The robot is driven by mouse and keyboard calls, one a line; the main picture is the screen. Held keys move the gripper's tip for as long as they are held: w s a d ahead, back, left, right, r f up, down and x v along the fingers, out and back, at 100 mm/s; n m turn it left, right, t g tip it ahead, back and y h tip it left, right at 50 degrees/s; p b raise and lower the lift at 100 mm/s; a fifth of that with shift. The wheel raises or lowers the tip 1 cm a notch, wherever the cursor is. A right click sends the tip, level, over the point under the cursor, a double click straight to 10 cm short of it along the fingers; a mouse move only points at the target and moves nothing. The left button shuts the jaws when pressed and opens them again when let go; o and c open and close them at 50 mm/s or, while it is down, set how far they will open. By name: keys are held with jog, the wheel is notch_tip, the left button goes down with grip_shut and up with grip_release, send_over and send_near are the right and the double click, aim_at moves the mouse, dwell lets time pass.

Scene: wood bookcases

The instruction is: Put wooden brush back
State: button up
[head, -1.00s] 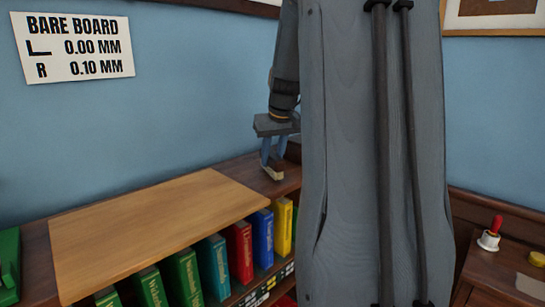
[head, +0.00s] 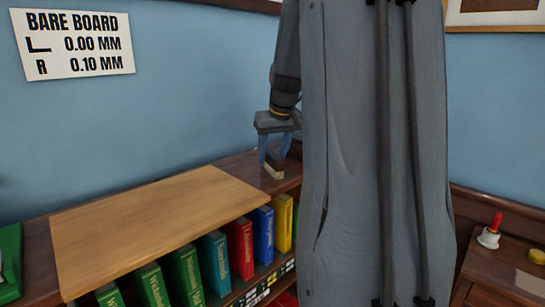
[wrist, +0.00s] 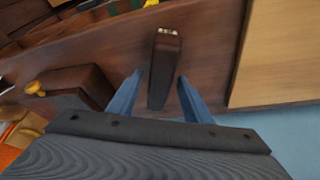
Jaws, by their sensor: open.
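The wooden brush (wrist: 165,55) is a dark brown, narrow block with a pale end. It lies on the dark top of the bookcase (wrist: 205,50), beside the pale board. In the head view only a small, pale-ended part of the brush (head: 273,171) shows below my gripper (head: 274,160). In the wrist view my gripper (wrist: 160,76) is open, with a blue finger on each side of the brush and a gap to both. Whether the fingertips touch the bookcase top is hard to tell.
The pale board (head: 160,215) covers much of the bookcase top. Coloured books (head: 240,248) stand on the shelf below. A red-handled bell (head: 490,232) stands on wood at the right. A blue wall (head: 200,90) rises behind. My own arm blocks the middle of the head view.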

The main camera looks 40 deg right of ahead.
jog(key=b+v, duration=0.2)
jog(key=v, duration=0.9)
jog(key=shift+r, duration=0.2)
jog(key=shift+s, duration=0.15)
jog(key=shift+s, duration=0.1)
